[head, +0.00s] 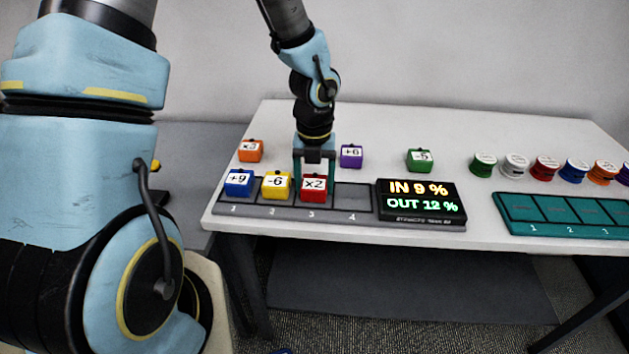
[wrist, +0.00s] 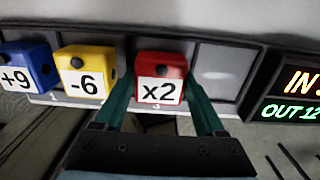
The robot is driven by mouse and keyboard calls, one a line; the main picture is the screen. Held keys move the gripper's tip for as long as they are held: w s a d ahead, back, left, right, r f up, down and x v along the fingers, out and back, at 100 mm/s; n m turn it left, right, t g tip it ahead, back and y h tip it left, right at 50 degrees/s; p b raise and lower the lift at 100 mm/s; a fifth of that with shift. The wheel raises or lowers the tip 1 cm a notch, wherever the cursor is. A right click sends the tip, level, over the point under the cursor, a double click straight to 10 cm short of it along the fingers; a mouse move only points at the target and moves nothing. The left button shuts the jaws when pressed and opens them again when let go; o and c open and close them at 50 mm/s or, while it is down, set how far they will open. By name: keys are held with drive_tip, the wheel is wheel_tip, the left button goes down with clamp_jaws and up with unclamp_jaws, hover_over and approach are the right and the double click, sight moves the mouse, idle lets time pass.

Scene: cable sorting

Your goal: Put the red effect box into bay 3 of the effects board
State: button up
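The red effect box (head: 314,188), marked x2, sits in or just at bay 3 of the grey effects board (head: 352,208). It looks upright and in line with its neighbours; I cannot tell whether it is fully seated. My gripper (head: 314,172) points down over it. In the wrist view the red box (wrist: 160,79) is between the two teal fingers of my gripper (wrist: 160,85), which lie close along its left and right sides and appear to touch it.
A blue box (head: 238,183) is in bay 1 and a yellow box (head: 276,185) in bay 2; bay 4 (head: 352,195) is empty. A display (head: 421,201) adjoins the board. Orange (head: 250,151), purple (head: 351,156) and green (head: 420,160) boxes stand behind. Several spools and a teal board (head: 565,213) are at right.

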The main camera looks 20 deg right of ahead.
sight(315, 181)
drive_tip(key=o, duration=0.4)
wheel_tip(315, 181, up, 12)
drive_tip(key=shift+w+a+r+m+t+p, duration=0.2)
drive_tip(key=shift+a+r+m+t, duration=0.1)
drive_tip(key=shift+a+m, duration=4.5)
drive_tip(key=shift+w+a+r+m+t+p, duration=0.1)
drive_tip(key=shift+w+a+r+m+t, duration=0.15)
drive_tip(key=shift+a+m, duration=4.5)
drive_tip(key=shift+w+a+r+m+t+p, duration=0.25)
drive_tip(key=shift+a+m, duration=2.85)
drive_tip(key=shift+m, duration=3.35)
